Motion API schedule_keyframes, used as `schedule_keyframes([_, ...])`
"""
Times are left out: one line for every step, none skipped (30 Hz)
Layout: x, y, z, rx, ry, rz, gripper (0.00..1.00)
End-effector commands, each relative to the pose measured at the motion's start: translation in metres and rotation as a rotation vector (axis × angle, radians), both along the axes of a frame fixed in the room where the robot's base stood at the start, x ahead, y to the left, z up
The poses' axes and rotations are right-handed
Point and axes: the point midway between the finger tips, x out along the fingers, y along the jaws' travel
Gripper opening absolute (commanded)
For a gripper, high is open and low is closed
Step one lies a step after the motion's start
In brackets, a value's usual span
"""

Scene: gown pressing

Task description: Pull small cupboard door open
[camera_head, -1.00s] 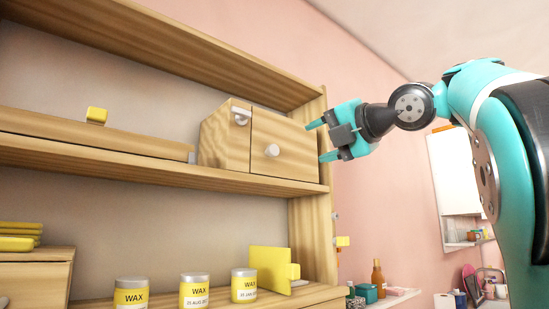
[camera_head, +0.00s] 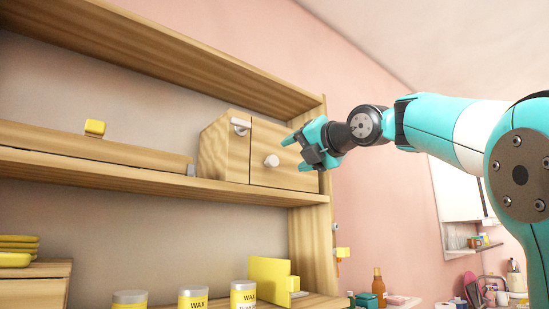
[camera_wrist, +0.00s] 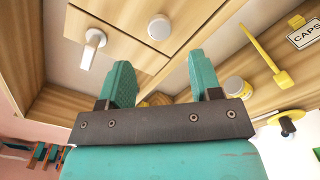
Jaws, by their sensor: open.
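The small wooden cupboard (camera_head: 222,150) stands on the upper shelf at its right end. Its door (camera_head: 285,143) looks shut and carries a round white knob (camera_head: 271,160). A white latch or handle (camera_head: 240,126) is on the cupboard's left part. My gripper (camera_head: 291,154) is open and empty, just right of the knob and apart from it in the head view. In the wrist view the knob (camera_wrist: 159,27) and the white handle (camera_wrist: 92,47) lie beyond the two teal fingers, with the knob ahead of the gap between them.
A shelf board (camera_head: 120,170) runs under the cupboard. The right upright (camera_head: 318,240) is close to my gripper. Below stand wax jars (camera_head: 243,295) and a yellow board (camera_head: 268,272). A yellow block (camera_head: 95,127) sits at the left. Open room lies right of the shelf.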

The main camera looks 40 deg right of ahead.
Motion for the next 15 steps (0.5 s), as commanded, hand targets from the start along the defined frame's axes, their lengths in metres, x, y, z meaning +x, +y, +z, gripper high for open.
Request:
schedule_keyframes([0.012,0.002,0.003,0.003,0.002,0.008,0.58])
schedule_keyframes([0.018,0.002,0.003,0.004,0.002,0.008,0.58])
schedule_keyframes([0.026,0.003,0.003,0.003,0.003,0.008,0.58])
schedule_keyframes([0.031,0.004,0.002,0.003,0.004,0.008,0.58])
schedule_keyframes([0.038,0.003,0.003,0.003,0.004,0.008,0.58])
schedule_keyframes([0.046,0.003,0.003,0.004,0.003,0.007,0.58])
schedule_keyframes([0.052,0.003,0.004,0.002,0.002,0.006,0.58])
schedule_keyframes([0.057,0.003,0.003,0.002,0.002,0.005,0.58])
schedule_keyframes([0.063,0.004,0.003,0.002,0.003,0.004,0.58])
schedule_keyframes([0.067,0.003,0.003,0.002,0.002,0.004,0.58])
schedule_keyframes([0.071,0.003,0.003,0.001,0.002,0.004,0.58])
schedule_keyframes([0.075,0.003,0.002,0.002,0.001,0.003,0.58])
schedule_keyframes([0.078,0.003,0.002,0.002,0.001,0.002,0.58])
schedule_keyframes([0.080,0.003,0.002,0.001,0.000,0.001,0.58])
schedule_keyframes([0.082,0.003,0.002,0.001,-0.001,0.002,0.58])
